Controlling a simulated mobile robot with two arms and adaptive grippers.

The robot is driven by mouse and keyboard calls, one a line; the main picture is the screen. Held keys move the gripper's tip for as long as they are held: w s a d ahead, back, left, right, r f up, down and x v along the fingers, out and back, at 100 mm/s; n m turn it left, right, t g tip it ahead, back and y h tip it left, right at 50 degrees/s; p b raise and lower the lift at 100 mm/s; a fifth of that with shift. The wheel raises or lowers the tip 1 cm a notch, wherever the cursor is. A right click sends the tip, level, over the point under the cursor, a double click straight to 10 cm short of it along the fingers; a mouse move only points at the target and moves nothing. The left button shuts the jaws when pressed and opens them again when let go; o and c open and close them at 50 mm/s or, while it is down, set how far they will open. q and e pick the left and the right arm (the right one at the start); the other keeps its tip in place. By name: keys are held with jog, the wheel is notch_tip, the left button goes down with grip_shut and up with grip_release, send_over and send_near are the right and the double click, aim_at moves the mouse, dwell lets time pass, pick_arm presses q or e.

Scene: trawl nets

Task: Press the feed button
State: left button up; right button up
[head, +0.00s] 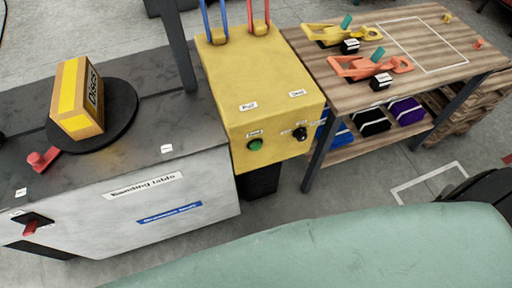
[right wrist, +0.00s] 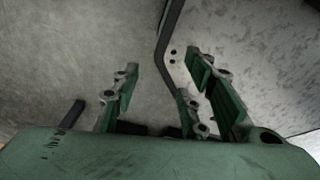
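The green feed button (head: 255,145) is on the front face of the yellow machine (head: 275,105), below a small white label that seems to read "Feed". Nothing covers it or touches it in the head view. A black knob (head: 300,134) sits to its right on the same face. My right gripper (right wrist: 162,82) shows in the right wrist view with its green fingers spread apart and nothing between them. The button cannot be made out in that view. My left gripper does not show in either view.
Left of the machine is a grey banding table (head: 200,170) with a yellow box (head: 75,98) on a black disc (head: 122,115) and a red lever (head: 42,160). At right is a wooden bench (head: 455,62) with yellow and orange tools. Concrete floor lies between.

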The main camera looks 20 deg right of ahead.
grip_shut()
jog(key=shift+d, duration=0.1)
dwell(1.3)
